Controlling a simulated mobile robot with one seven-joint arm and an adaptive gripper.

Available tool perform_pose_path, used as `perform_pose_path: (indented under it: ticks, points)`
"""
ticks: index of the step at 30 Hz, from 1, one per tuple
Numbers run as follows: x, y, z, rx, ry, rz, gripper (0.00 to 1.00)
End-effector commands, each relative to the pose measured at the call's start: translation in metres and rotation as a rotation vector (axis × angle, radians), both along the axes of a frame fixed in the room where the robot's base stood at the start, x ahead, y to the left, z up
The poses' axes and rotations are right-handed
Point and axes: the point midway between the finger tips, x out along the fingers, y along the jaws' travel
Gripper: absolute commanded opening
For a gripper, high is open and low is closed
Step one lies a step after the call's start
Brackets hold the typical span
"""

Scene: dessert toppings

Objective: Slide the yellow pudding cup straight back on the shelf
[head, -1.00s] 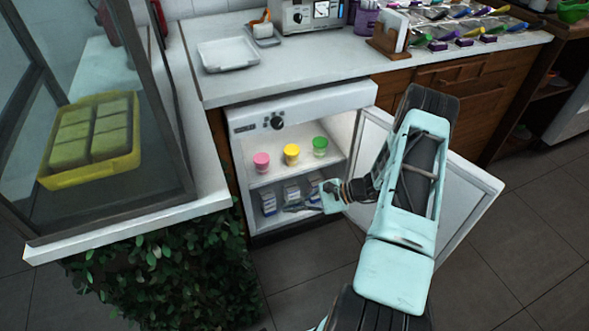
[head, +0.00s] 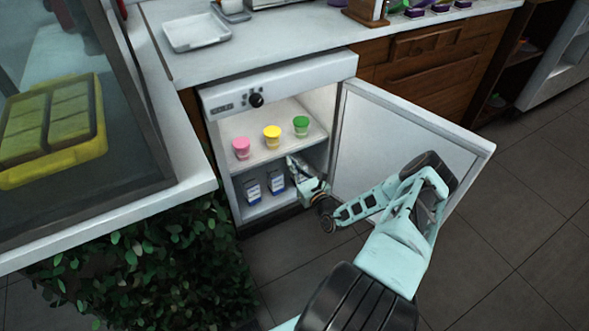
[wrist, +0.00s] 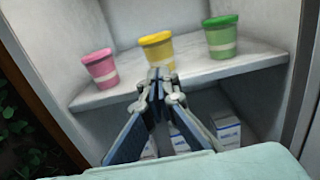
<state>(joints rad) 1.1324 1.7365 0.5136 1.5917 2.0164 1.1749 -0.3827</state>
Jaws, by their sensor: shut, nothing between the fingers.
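The yellow pudding cup (head: 272,138) stands upright in the middle of the upper fridge shelf (head: 262,154), between a pink cup (head: 241,148) on its left and a green cup (head: 301,126) on its right. In the wrist view the yellow cup (wrist: 158,52) is just beyond my fingertips, its lower part partly hidden by them. My gripper (head: 290,160) is shut and empty at the front of the shelf, below and to the right of the yellow cup in the head view. In the wrist view my gripper (wrist: 160,82) points at the yellow cup; I cannot tell whether it touches.
The fridge door (head: 400,135) stands open to the right, beside my arm. Cartons (head: 252,191) stand on the lower level. The white counter (head: 300,50) is above the fridge, and a leafy plant (head: 160,260) is at the left. Shelf space shows behind the cups.

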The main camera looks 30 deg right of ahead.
Motion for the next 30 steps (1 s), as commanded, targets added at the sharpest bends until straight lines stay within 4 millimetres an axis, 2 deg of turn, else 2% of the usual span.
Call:
perform_pose_path:
  ticks: [1, 6, 12, 18, 30]
  points:
    - [0.012, 0.001, -0.003, -0.002, -0.002, 0.002, 0.00]
    - [0.048, 0.002, -0.004, -0.002, -0.001, 0.002, 0.00]
    - [0.077, 0.003, -0.003, -0.001, -0.001, 0.003, 0.00]
    - [0.089, 0.003, -0.001, -0.001, 0.001, 0.002, 0.00]
    - [0.092, 0.004, 0.000, -0.001, 0.000, 0.003, 0.00]
